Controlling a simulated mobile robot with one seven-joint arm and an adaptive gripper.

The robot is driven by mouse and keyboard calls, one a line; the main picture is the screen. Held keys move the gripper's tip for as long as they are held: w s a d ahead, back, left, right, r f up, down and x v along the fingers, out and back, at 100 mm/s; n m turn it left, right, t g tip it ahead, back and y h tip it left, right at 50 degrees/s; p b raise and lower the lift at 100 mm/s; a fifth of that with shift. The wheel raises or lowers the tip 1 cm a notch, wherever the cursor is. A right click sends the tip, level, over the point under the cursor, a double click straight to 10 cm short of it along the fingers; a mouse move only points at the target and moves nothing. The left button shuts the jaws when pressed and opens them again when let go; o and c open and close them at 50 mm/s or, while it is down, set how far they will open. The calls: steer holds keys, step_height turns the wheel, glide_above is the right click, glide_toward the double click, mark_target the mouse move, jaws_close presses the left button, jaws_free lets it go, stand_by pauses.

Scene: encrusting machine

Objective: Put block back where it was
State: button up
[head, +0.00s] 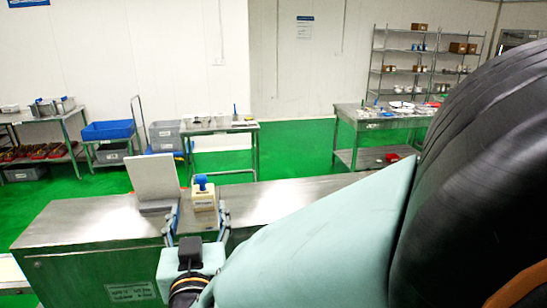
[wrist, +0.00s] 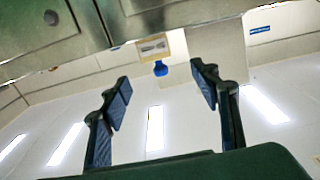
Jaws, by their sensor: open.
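The block (head: 204,197) is cream-coloured with dark print on its front and a blue knob on top. In the head view it stands upright on the steel worktop (head: 100,222), close to the front edge. It also shows in the wrist view (wrist: 152,46), with its blue knob pointing down in that picture. My gripper (head: 197,218) is in front of the block, with one finger toward each side of it. In the wrist view my gripper (wrist: 161,88) is open and empty, and the block appears beyond the fingertips. Whether a finger touches the block is unclear.
A pale upright panel (head: 154,178) stands on the worktop just left of the block. The worktop right of the block looks clear until my arm hides it. Behind are steel tables (head: 225,130), a blue crate (head: 108,130) and shelving (head: 402,52), across green floor.

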mark_target(203, 190)
steer(key=x, duration=0.5)
steer(key=shift+w+d+f, duration=0.1)
steer(key=shift+w, duration=0.05)
steer(key=x, duration=0.5)
steer(key=shift+d+f+b, duration=0.15)
steer(key=shift+f+b, duration=0.1)
steer(key=shift+b, duration=0.15)
steer(key=shift+c, duration=0.4)
steer(key=c, duration=1.4)
steer(key=shift+o, duration=0.2)
steer(key=shift+w+r, duration=0.1)
steer(key=shift+r, duration=0.1)
